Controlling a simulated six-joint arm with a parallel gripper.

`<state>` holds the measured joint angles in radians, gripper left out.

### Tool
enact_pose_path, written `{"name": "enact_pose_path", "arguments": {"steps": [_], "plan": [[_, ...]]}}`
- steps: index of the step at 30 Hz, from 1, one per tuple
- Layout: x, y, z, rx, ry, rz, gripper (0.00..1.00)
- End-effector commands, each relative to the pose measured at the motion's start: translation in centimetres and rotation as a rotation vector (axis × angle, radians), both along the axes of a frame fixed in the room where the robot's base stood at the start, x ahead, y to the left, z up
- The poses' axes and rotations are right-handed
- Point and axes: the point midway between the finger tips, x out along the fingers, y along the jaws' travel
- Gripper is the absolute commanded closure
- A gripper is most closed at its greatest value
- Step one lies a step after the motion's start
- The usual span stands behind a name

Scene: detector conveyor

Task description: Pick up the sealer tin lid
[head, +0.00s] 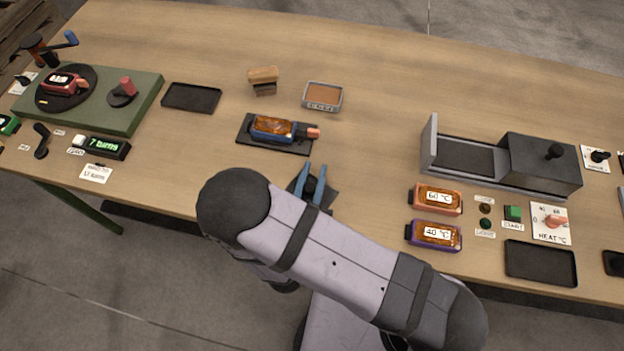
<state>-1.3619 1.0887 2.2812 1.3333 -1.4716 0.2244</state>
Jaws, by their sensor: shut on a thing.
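My gripper (314,170) shows at the middle of the head view, above the front part of the table, with its two blue fingers pointing away from my arm. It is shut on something. A dark flat piece (327,197) shows around the fingers and looks like the sealer tin lid, but my fingers and wrist hide part of it. An open metal tin (323,95) with brown contents and a small label stands farther back, apart from my gripper. No lid is on this tin.
A detector with amber window (272,127) lies on a black tray just behind my gripper. Two more detectors (437,199) (434,235) and a grey heater box (540,162) stand right. A green turntable base (135,108) is left. A brown block (263,75) lies near the tin.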

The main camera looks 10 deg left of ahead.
Motion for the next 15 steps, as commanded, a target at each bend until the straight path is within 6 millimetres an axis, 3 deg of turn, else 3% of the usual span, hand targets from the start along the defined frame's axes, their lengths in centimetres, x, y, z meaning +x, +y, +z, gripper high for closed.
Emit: {"name": "enact_pose_path", "arguments": {"steps": [15], "plan": [[0.0, 0.0, 2.9, 0.002, -0.001, 0.0, 1.0]]}}
